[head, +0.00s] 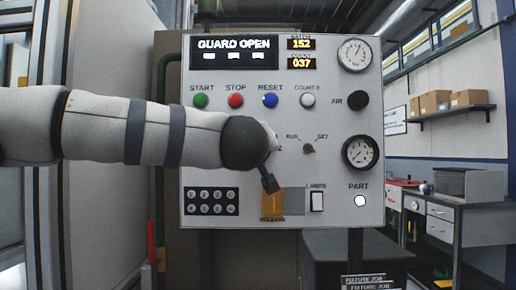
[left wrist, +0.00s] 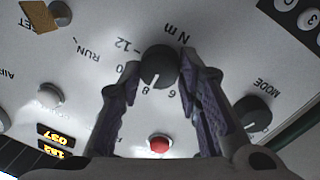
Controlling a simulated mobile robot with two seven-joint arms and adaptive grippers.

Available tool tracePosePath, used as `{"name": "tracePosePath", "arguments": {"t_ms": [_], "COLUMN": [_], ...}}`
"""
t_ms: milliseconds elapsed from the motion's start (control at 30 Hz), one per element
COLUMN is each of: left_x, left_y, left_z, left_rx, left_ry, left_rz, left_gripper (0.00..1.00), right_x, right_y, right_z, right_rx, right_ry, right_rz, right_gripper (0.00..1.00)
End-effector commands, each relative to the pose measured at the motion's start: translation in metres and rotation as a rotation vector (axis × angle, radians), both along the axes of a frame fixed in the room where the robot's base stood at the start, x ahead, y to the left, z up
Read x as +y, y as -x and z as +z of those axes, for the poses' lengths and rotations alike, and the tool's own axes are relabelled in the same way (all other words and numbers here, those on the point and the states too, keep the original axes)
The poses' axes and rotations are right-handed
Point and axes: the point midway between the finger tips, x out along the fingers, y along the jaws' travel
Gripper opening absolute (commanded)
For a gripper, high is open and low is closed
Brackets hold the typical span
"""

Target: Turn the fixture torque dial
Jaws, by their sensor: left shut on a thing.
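The torque dial (left wrist: 157,66) is a round black knob on the grey panel, marked "N m" with numbers including 6, 8 and 12 around it. My left gripper (left wrist: 161,72) is shut on it in the left wrist view, with one purple-padded finger on each side. In the head view my left arm comes in from the left and its gripper (head: 268,182) reaches the panel's middle. There the arm and gripper hide the dial. My right gripper is in neither view.
The panel (head: 340,105) has a "GUARD OPEN" display (head: 223,52) and START, STOP (head: 235,100) and RESET buttons above my arm. A RUN/SET switch (head: 308,148) is to the right of my gripper. A black MODE knob (left wrist: 250,115) sits beside the dial.

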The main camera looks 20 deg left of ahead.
Motion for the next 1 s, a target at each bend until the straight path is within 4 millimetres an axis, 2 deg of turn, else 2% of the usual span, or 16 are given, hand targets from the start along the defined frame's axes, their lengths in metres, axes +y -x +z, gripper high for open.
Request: {"name": "tracePosePath", "arguments": {"t_ms": [367, 1000], "left_x": [0.0003, 0.0003], "left_y": [-0.0003, -0.0005], "left_z": [-0.001, -0.0034], "left_rx": [-0.04, -0.205], "left_ry": [0.138, 0.711], "left_rz": [0.0, 0.0], "left_gripper": [0.04, 0.04], "right_x": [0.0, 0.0], "right_y": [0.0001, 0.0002], "right_z": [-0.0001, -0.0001], "right_rx": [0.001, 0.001], "right_ry": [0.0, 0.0], "right_rz": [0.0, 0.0], "right_gripper": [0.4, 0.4]}}
